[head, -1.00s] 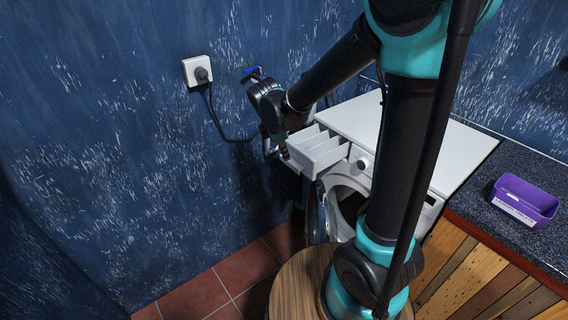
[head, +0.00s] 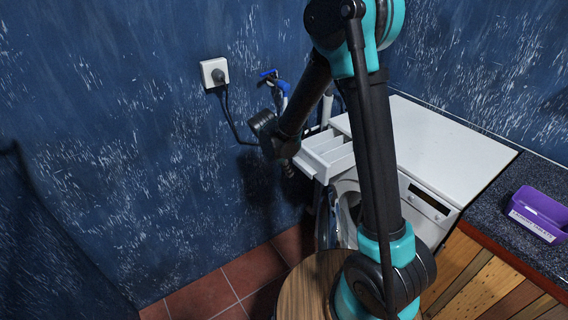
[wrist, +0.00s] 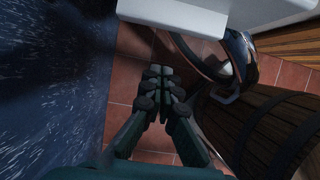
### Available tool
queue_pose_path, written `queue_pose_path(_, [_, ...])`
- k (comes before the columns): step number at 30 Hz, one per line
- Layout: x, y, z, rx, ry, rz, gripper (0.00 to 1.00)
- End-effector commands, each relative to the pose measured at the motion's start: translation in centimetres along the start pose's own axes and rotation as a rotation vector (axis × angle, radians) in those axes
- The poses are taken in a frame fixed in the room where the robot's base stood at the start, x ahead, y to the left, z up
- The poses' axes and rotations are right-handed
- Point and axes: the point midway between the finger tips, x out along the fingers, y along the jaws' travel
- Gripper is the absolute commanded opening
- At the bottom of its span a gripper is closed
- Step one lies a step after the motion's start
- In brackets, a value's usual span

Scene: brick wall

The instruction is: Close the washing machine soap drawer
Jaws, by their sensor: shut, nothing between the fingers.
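The white soap drawer (head: 326,154) sticks out of the upper left front of the white washing machine (head: 432,150), its open compartments showing from above. My gripper (head: 289,170) is by the drawer's left front end in the head view, partly hidden by my wrist. In the wrist view my gripper (wrist: 166,75) is shut and empty, its fingertips together over the tiled floor. A white box-like part, likely the drawer (wrist: 185,14), shows at the top there, just beyond the fingertips. I cannot tell whether they touch.
The machine's round door (head: 334,218) hangs open below the drawer. A slatted wooden barrel (wrist: 275,125) stands right of my gripper in the wrist view. The blue wall (wrist: 50,90) is close on the left. A purple box (head: 538,213) sits on the right counter.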

Motion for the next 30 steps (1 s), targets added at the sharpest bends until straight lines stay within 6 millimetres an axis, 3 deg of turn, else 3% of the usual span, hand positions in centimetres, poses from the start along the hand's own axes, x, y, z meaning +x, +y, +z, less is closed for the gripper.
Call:
queue_pose_path(3, [0.6,0.0,1.9,0.004,0.0,0.0,0.0])
queue_pose_path(9, [1.2,0.0,3.5,0.003,0.0,0.0,0.0])
queue_pose_path(23, [1.4,0.0,3.8,0.001,0.0,0.0,0.0])
queue_pose_path(30, [2.1,0.0,5.7,0.005,0.0,0.0,0.0])
